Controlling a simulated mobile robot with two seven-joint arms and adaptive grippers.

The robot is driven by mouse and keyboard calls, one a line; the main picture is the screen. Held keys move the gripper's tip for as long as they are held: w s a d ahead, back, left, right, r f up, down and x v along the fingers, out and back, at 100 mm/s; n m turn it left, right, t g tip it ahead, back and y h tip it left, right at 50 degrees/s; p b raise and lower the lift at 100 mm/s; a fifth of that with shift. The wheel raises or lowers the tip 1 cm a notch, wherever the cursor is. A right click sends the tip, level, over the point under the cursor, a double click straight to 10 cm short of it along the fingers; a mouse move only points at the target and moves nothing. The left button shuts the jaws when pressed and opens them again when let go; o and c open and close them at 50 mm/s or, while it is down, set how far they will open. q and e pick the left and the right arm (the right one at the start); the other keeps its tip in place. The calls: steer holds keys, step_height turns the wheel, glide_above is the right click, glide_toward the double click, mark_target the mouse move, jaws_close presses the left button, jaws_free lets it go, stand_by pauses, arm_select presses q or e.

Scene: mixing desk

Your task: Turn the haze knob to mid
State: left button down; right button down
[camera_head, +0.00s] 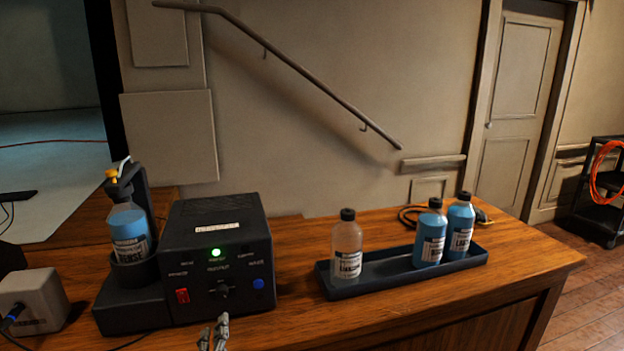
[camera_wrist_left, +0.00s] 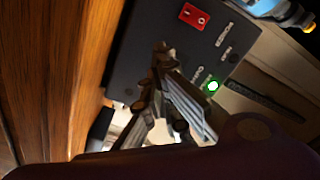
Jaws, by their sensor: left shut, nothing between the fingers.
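The haze machine (camera_head: 220,228) is a black box on the wooden desk, with a lit green lamp (camera_head: 215,253) on its front. Its dark knob (camera_head: 224,290) sits at the lower middle of the front panel, between a red switch (camera_head: 182,295) and a blue button (camera_head: 258,284). The knob's exact pointing is too small to tell. My left gripper (camera_head: 214,330) is shut and empty, low in front of the panel near the knob. In the left wrist view, the gripper (camera_wrist_left: 163,52) lies across the dark panel, and I cannot make out the knob there. My right gripper is not in view.
A blue bottle (camera_head: 128,232) stands in a black holder left of the box. A dark tray (camera_head: 400,281) with one clear bottle (camera_head: 346,250) and two blue bottles (camera_head: 430,236) is on the right. A pale box (camera_head: 35,300) with a cable is at far left. Desk between box and tray is clear.

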mark_target(222, 292)
arm_select(q)
steer(key=shift+m, duration=0.7)
steer(key=x, duration=0.5)
steer(key=shift+w, duration=0.25)
steer(key=shift+w+a, duration=0.2)
steer(key=shift+w, duration=0.35)
steer(key=shift+r, duration=0.15)
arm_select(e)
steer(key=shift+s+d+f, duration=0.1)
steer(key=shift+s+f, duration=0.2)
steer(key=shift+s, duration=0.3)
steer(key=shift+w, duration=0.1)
arm_select(q)
steer(key=shift+r, duration=0.1)
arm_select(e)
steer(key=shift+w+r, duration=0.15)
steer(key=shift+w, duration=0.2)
arm_select(q)
steer(key=shift+w+r, duration=0.1)
steer(key=shift+r, duration=0.05)
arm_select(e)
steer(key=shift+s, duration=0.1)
